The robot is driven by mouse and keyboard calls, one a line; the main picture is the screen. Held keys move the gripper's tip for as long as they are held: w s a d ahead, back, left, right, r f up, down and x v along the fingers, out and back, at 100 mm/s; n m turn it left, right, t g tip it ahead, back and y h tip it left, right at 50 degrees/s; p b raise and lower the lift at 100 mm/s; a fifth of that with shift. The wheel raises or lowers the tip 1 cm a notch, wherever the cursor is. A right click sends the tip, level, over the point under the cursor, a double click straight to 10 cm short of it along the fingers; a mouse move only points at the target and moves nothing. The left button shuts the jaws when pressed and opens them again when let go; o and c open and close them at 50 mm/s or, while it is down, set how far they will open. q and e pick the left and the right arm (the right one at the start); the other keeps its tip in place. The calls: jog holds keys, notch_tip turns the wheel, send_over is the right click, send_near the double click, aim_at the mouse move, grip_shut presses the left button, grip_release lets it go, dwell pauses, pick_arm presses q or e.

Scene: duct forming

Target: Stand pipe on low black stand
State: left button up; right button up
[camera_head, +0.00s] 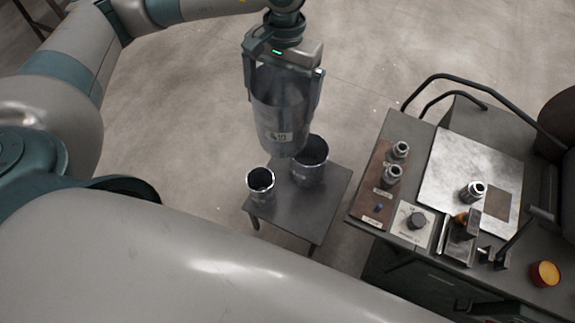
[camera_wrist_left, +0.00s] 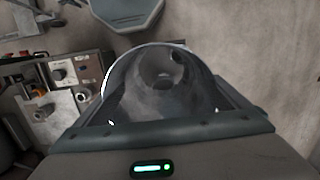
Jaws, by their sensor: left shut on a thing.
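My left gripper (camera_head: 283,92) is shut on a large grey metal pipe (camera_head: 280,122) with a small label. The pipe hangs roughly upright over the back part of the low black stand (camera_head: 287,222). In the left wrist view, the pipe's open end (camera_wrist_left: 160,85) sits between the fingers, and I look into its hollow inside. Two shorter pipe pieces stand on the stand: a small one (camera_head: 261,187) at the left and a wider one (camera_head: 309,165) at the back, partly behind the held pipe. I cannot tell whether the held pipe touches the wider piece. My right gripper is not in view.
A workbench (camera_head: 405,130) with a black rail stands right of the stand. It carries metal fittings (camera_head: 392,175), a control box (camera_head: 412,222), a light plate (camera_head: 460,160) and an orange-topped round item (camera_head: 545,273). The stand's front right is bare. Open concrete floor lies behind and left.

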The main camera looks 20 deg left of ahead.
pick_arm(q)
jog(key=shift+a, duration=0.2)
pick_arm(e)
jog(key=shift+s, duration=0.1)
